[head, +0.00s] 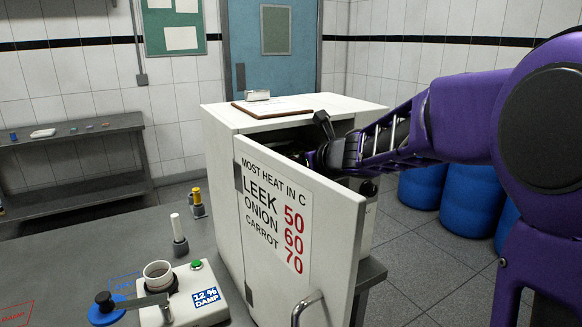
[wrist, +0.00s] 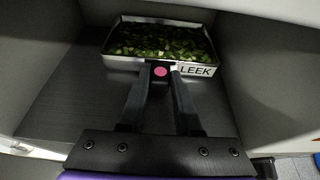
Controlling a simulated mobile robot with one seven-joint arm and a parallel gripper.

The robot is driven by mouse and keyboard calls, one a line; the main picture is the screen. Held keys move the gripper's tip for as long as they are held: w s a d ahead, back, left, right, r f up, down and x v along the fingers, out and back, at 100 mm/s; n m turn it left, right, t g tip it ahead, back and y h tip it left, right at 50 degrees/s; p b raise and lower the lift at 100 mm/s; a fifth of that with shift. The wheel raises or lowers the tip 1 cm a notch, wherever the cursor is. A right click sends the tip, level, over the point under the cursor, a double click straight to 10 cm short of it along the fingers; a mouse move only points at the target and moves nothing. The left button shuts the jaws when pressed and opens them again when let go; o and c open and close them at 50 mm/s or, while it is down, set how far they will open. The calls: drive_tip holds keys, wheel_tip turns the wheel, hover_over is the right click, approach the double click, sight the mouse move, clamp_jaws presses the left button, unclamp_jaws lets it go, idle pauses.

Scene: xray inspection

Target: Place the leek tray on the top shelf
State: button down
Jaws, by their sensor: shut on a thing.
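The leek tray (wrist: 195,71) is a shallow metal tray of chopped green pieces with a "LEEK" label, seen in the wrist view inside the white cabinet (head: 230,190). My gripper (wrist: 160,72) is shut on the near edge of the tray, beside the label. A dark flat shelf (wrist: 75,95) shows under the tray; I cannot tell whether the tray touches it. In the head view my arm reaches over the open cabinet door into the cabinet, and the door hides the tray and most of the shelf interior.
The open door (head: 285,230) reads leek 50, onion 60, carrot 70. A clipboard (head: 272,107) lies on the cabinet top. A damp meter (head: 180,300) stands on the bench at left. Blue barrels (head: 470,200) stand at right.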

drive_tip(key=shift+w+a+f, duration=0.1)
drive_tip(key=shift+w+f, duration=0.05)
drive_tip(key=shift+w, duration=0.05)
drive_tip(key=c, duration=0.6)
unclamp_jaws()
drive_tip(key=shift+s, duration=0.15)
